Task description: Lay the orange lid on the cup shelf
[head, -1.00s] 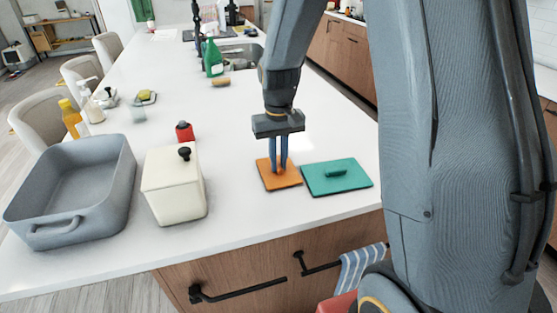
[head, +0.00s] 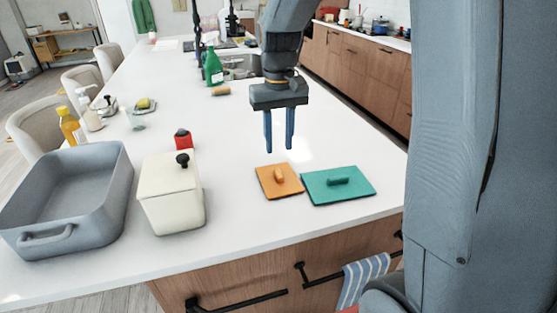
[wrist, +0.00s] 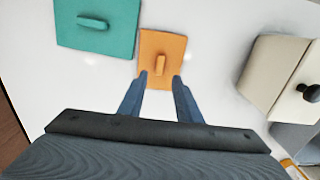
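The orange lid (head: 280,184) is a flat square with a raised bar handle, lying on the white island counter. In the wrist view the orange lid (wrist: 164,52) lies beyond my fingertips, its handle between their lines. My gripper (head: 279,148) is above the lid, apart from it, fingers pointing down, open and empty. My gripper also shows in the wrist view (wrist: 161,80) with a gap between the fingers. I cannot make out a cup shelf in these views.
A teal lid (head: 337,185) lies just right of the orange one. A cream lidded box (head: 172,200), a red-topped jar (head: 183,140) and a grey-blue basin (head: 95,200) stand to the left. A green bottle (head: 213,66) stands farther back. The counter's middle is clear.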

